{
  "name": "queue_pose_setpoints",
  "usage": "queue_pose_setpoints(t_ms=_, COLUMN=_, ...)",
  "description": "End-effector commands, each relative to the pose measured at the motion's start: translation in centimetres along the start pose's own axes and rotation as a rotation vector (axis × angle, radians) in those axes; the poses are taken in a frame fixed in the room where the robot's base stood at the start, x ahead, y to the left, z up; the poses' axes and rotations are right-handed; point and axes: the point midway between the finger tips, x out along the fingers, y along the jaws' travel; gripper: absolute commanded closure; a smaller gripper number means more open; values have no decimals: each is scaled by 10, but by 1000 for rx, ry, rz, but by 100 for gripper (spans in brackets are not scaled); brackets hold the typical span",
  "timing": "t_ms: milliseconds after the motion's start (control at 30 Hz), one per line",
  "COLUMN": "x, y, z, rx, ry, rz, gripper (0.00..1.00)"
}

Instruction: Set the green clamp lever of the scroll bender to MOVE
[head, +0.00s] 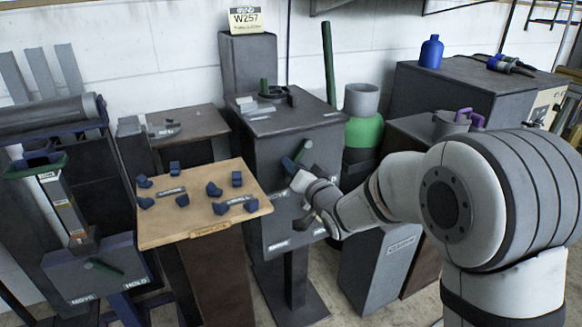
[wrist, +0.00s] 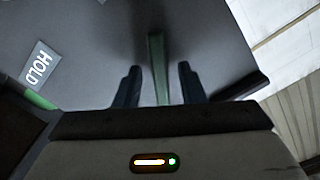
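In the wrist view a green lever (wrist: 157,65) stands on a dark grey panel, between the two dark fingers of my gripper (wrist: 158,72). The gripper is open, with a visible gap on each side of the lever. A HOLD label (wrist: 39,66) is on the panel at left; no MOVE label shows there.
A wooden board (head: 160,232) with several blue blocks stands left of the machine. Farther left, another machine has a plate (head: 75,275) marked MOVE and HOLD with a green lever (head: 104,266).

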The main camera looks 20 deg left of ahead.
Motion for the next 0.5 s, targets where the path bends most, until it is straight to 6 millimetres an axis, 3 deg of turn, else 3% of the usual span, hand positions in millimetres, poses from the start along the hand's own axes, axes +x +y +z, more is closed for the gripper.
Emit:
queue_pose_setpoints(t_ms=167, x=-9, y=0, z=-1, rx=0, ry=0, rz=0, gripper=64)
queue_pose_setpoints(t_ms=500, x=-64, y=0, z=-2, rx=0, ry=0, rz=2, gripper=64)
